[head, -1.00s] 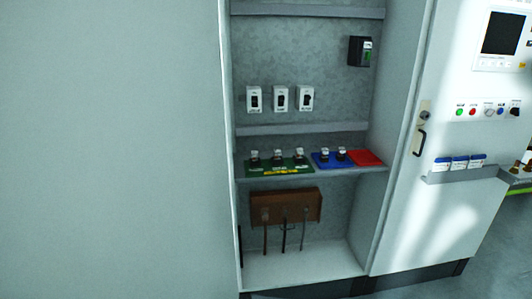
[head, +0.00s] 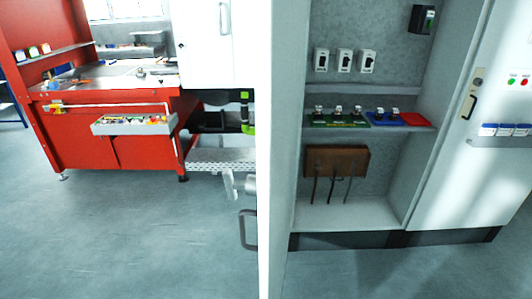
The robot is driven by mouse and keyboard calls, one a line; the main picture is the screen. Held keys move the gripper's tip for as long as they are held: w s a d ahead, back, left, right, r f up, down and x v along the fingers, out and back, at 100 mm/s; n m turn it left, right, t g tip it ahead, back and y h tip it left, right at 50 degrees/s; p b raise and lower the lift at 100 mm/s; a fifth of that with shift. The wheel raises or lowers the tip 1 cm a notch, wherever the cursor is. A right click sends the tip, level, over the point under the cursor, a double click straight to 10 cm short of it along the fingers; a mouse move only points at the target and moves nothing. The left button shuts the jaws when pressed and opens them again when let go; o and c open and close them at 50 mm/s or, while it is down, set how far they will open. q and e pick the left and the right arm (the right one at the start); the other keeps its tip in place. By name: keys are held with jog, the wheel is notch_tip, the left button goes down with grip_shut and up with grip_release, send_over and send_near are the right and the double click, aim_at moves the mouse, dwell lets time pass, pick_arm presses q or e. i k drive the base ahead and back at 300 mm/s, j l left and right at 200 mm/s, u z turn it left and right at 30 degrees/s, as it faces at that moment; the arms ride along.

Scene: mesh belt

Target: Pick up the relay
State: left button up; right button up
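Several small dark relays with light tops stand on the shelf (head: 420,127) inside the open cabinet, at the right of the head view. Some of these relays (head: 338,113) are on a green mat (head: 325,122), and two relays (head: 387,113) are on a blue mat (head: 376,121). A red mat (head: 415,119) beside them looks empty. Which one is the task's relay I cannot tell. Neither of my grippers shows in the head view.
The open cabinet door (head: 264,150) stands edge-on in front. White modules (head: 343,61) hang above the shelf, and a brown block (head: 336,161) with cables sits below. A red workbench (head: 80,130) stands at the left. The floor (head: 130,235) at left is clear.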

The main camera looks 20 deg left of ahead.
aim_at(357, 110)
jog(key=j+z, duration=0.1)
jog(key=j, duration=0.4)
jog(key=k+j, duration=0.1)
jog(key=j, duration=0.4)
jog(key=k+j+z, duration=0.15)
jog(key=j, duration=0.35)
jog(key=i+l+u, duration=0.1)
jog(key=l, duration=0.3)
jog(key=i+l+u, duration=0.1)
jog(key=l, duration=0.35)
jog(key=i+l+u, duration=0.1)
jog(key=l, duration=0.3)
jog(key=i+l+u, duration=0.1)
jog(key=l, duration=0.35)
jog(key=i+l+u, duration=0.1)
jog(key=l, duration=0.35)
jog(key=i+l+u, duration=0.1)
jog(key=i+l, duration=0.25)
jog(key=i, duration=0.2)
